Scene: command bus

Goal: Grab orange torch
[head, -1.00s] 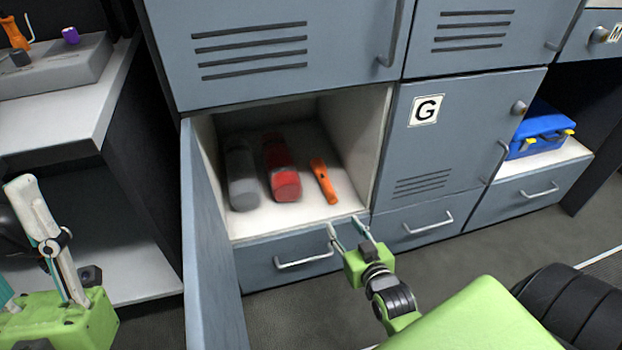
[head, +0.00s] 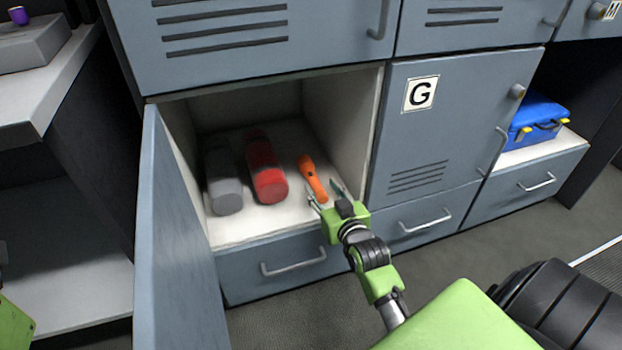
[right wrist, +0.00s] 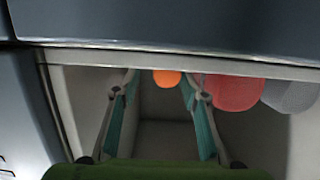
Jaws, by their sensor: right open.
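The orange torch (head: 312,178) lies in the open locker compartment, to the right of a red bottle (head: 266,172). In the right wrist view the torch's round orange end (right wrist: 167,78) shows between my fingers, beyond their tips. My right gripper (head: 326,191) is open and empty at the front edge of the compartment, its fingers pointing inward close to the torch's near end. In the right wrist view the two teal-padded fingers (right wrist: 160,85) are spread apart. Of my left arm only a green part shows at the lower left edge; its gripper is out of view.
A grey bottle (head: 222,180) lies left of the red one. The open locker door (head: 175,230) stands on the left. The closed locker door marked G (head: 430,135) is on the right. A blue case (head: 535,122) sits on a shelf farther right.

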